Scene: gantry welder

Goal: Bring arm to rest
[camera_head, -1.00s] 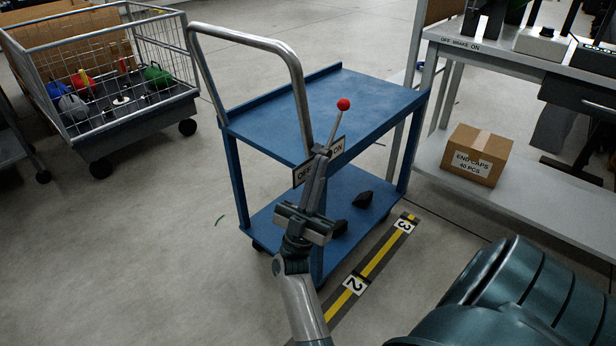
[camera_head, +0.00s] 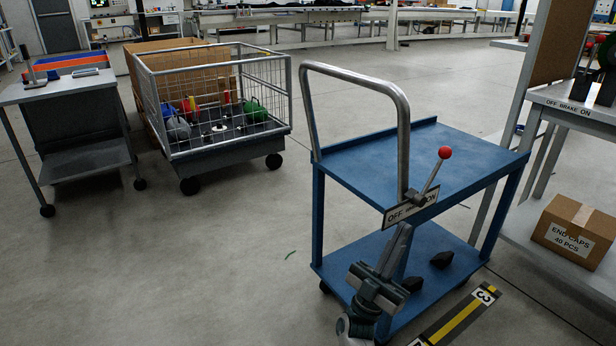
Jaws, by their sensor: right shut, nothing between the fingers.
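My right gripper (camera_head: 402,230) is shut and empty. Its fingers point up, and their tips are just below the brake sign in the picture, apart from the lever. The blue cart (camera_head: 400,168) stands in front of me with a bent metal handle. At the handle's foot is a brake lever with a red ball (camera_head: 445,153), leaning to the right, toward the ON side. The sign (camera_head: 408,208) behind it reads OFF and ON, its middle covered by the lever. My left gripper is not in view.
A wire cage trolley (camera_head: 215,105) with coloured parts stands at the back left, beside a grey table (camera_head: 60,90). A bench with a cardboard box (camera_head: 575,230) is on the right. A yellow-black floor strip (camera_head: 460,318) runs at the cart's front.

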